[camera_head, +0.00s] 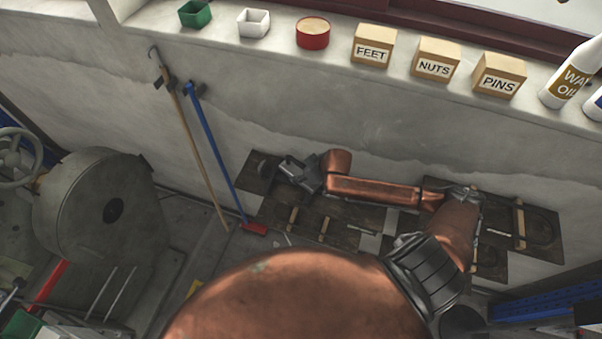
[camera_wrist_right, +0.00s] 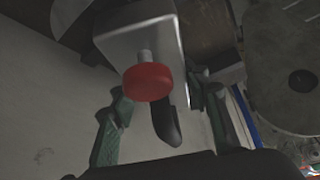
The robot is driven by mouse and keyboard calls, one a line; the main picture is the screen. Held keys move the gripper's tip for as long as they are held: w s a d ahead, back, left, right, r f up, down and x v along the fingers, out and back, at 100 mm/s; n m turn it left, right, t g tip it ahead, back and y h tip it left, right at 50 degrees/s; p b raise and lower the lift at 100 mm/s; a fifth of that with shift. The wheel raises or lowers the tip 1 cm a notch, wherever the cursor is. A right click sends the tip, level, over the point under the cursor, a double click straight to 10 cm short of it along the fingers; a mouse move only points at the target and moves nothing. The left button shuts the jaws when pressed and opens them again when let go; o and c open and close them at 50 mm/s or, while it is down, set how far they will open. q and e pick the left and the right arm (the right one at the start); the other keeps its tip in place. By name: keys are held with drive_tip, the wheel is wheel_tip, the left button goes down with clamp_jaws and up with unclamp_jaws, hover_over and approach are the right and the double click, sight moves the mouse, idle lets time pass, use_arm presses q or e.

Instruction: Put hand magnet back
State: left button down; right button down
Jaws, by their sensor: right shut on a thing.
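My right gripper (camera_head: 300,172) is in front of the left dark tool board (camera_head: 250,188) on the wall in the head view. In the right wrist view, the hand magnet (camera_wrist_right: 146,40) seems to be a silver block with a red round knob (camera_wrist_right: 148,82) and a black handle (camera_wrist_right: 166,122). It lies between the green fingers of my right gripper (camera_wrist_right: 160,115), which is shut on it. In the head view the magnet is too small and covered to make out clearly. My left gripper is not in view.
A ledge above holds a green tray (camera_head: 195,14), a white tray (camera_head: 253,23), a red tin (camera_head: 313,33), labelled boxes (camera_head: 435,60) and a bottle (camera_head: 570,73). A grey machine (camera_head: 95,205) stands at left.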

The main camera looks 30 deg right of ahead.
drive_tip(key=shift+w+f, duration=0.1)
drive_tip(key=shift+f, duration=0.1)
drive_tip(key=shift+f, duration=0.4)
drive_tip(key=shift+f, duration=0.1)
drive_tip(key=c, duration=1.1)
unclamp_jaws()
drive_tip(key=shift+r, duration=0.25)
drive_tip(key=v, duration=1.2)
drive_tip(key=shift+a+r+b, duration=0.1)
drive_tip(key=shift+r+b, duration=0.15)
drive_tip(key=shift+b, duration=0.05)
